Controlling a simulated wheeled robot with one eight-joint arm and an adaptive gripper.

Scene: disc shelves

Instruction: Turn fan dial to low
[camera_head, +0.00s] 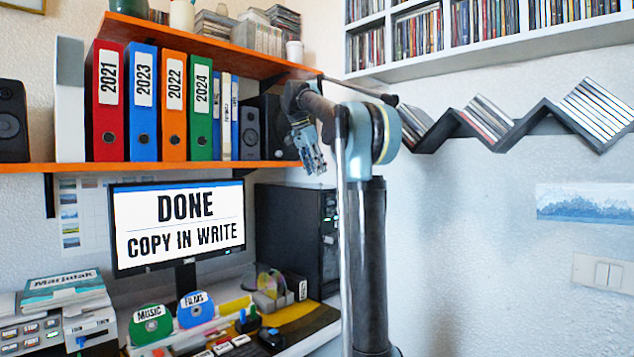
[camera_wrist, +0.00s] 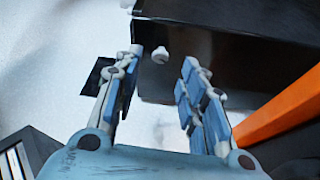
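My gripper (camera_head: 314,163) hangs in front of the right end of the orange shelf, above the black computer tower (camera_head: 290,232). In the wrist view my gripper (camera_wrist: 162,58) is open, its two blue-padded fingers apart. No low mark or dial setting is readable. No dial is clear in the head view.
The orange shelf (camera_head: 180,167) holds binders and speakers; its orange edge (camera_wrist: 285,112) is close to my right finger in the wrist view. A monitor (camera_head: 180,228) and disc items crowd the desk. Zigzag disc shelves (camera_head: 545,105) are on the right wall.

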